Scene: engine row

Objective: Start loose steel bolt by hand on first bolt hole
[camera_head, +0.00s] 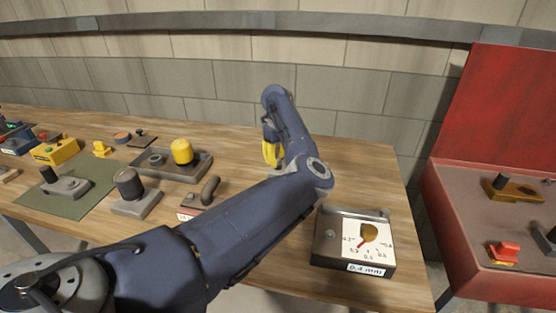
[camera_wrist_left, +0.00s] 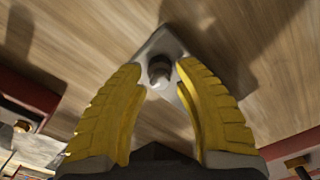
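In the left wrist view a small steel bolt-like piece (camera_wrist_left: 159,71) stands on a grey metal plate (camera_wrist_left: 161,43) on the wooden table. The yellow fingers of my left gripper (camera_wrist_left: 160,68) are spread on either side of it, with what looks like a narrow gap on each side. In the head view my left gripper (camera_head: 271,152) points down over the table, partly behind its own arm. The steel piece and its plate are hidden there. I cannot make out a bolt hole in either view. My right gripper is not in view.
A gauge box (camera_head: 331,250) labelled 0.4 mm sits at the table's front right. A tray (camera_head: 151,170) with a yellow-capped part (camera_head: 183,152) and several grey blocks stand to the left. A red open case (camera_head: 460,235) is at the right. Bare wood lies behind the gauge.

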